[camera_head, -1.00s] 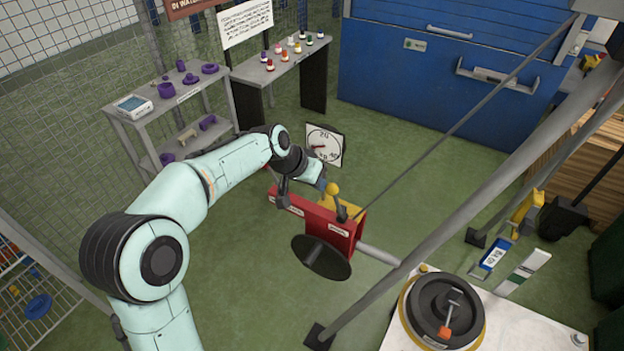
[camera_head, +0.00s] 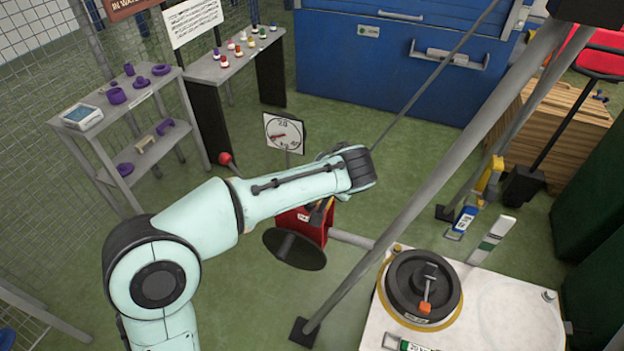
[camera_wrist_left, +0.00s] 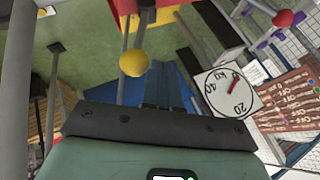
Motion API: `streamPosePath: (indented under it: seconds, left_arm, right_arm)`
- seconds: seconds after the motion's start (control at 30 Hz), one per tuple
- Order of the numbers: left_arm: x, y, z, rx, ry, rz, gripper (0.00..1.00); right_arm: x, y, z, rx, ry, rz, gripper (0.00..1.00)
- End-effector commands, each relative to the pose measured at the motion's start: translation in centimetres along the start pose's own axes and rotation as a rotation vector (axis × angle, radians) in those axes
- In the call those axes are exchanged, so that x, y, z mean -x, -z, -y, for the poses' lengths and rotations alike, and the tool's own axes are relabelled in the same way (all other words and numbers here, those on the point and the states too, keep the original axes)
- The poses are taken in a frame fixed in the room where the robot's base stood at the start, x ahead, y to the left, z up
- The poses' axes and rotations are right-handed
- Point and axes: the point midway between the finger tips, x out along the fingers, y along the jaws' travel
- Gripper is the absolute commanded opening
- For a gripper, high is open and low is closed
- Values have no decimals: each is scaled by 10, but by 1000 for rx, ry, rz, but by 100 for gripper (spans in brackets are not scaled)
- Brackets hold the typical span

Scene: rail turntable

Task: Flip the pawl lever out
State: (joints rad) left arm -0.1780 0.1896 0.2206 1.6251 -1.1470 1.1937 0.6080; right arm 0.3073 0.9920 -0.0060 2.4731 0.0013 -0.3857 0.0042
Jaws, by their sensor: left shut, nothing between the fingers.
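The red winch housing (camera_head: 303,224) stands below my left forearm in the head view, partly hidden by it. A lever with a yellow ball knob (camera_wrist_left: 133,63) shows in the left wrist view, close to my left gripper (camera_wrist_left: 163,88); the head view does not clearly show this knob. The gripper's fingers are together and empty, pointing away past the knob. I cannot tell whether they touch the lever. A red ball knob (camera_head: 225,158) stands left of the winch in the head view and also shows in the left wrist view (camera_wrist_left: 283,18).
A dial sign (camera_head: 284,133) stands behind the winch. A dark round disc (camera_head: 295,249) is at its front. A slanted grey pole (camera_head: 440,165) and a white platform with a black turntable (camera_head: 424,283) lie to the right. Green floor is open at left.

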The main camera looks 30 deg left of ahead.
Motion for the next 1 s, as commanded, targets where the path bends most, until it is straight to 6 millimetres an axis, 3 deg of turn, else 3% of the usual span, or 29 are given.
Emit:
streamPosePath:
  seconds: [0.8, 1.0]
  left_arm:
    - [2, 2, -15, -2, -10, -1, 0]
    - [8, 7, -3, 1, -7, -2, 0]
  right_arm:
    - [-6, -1, -2, -1, -1, 2, 0]
    - [2, 0, 1, 1, 0, -1, 0]
